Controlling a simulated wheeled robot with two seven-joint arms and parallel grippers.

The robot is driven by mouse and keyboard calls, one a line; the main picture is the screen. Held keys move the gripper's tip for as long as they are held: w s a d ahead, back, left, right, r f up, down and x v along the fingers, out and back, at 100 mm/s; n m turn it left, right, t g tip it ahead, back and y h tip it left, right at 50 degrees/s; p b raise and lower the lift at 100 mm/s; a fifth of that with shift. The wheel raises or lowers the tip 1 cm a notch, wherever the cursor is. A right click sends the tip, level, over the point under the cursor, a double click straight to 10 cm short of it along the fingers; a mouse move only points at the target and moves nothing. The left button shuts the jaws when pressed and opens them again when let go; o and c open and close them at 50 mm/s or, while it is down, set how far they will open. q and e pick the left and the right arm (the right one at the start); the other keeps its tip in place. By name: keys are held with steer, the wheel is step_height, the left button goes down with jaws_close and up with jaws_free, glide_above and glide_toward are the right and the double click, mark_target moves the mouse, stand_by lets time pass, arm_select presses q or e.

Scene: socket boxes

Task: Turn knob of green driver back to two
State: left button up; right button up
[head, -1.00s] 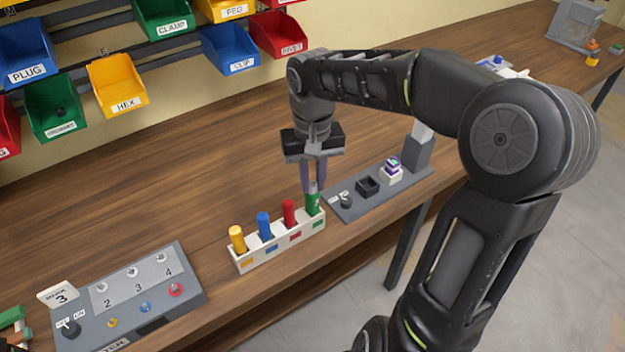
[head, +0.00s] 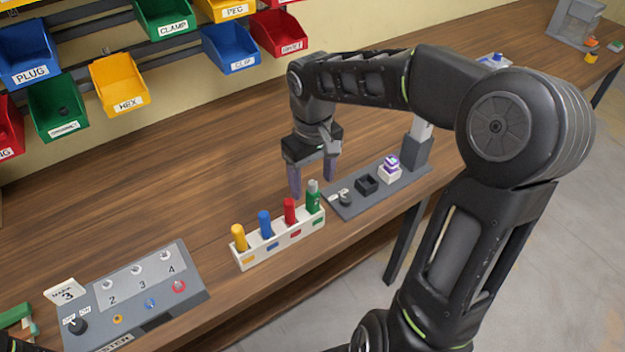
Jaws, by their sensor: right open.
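The green driver (head: 313,199) stands upright in the right-hand slot of a white rack (head: 283,246), with a grey knob on its top. The number its knob is set to is too small to read. My right gripper (head: 312,184) is open and empty just above and behind the green driver, its two purple fingers spread apart. The red driver (head: 290,211), blue driver (head: 265,224) and yellow driver (head: 239,237) stand in the other slots of the rack. My left gripper is not in view.
A grey panel (head: 345,211) with a knob, a dark square socket and a white and purple block lies right of the rack. A grey tester box (head: 185,262) with numbered sockets and a "3" card stands left. Labelled bins hang behind. The table behind the rack is clear.

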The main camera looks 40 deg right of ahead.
steer(key=shift+r+p, duration=2.75)
steer(key=shift+r, duration=0.8)
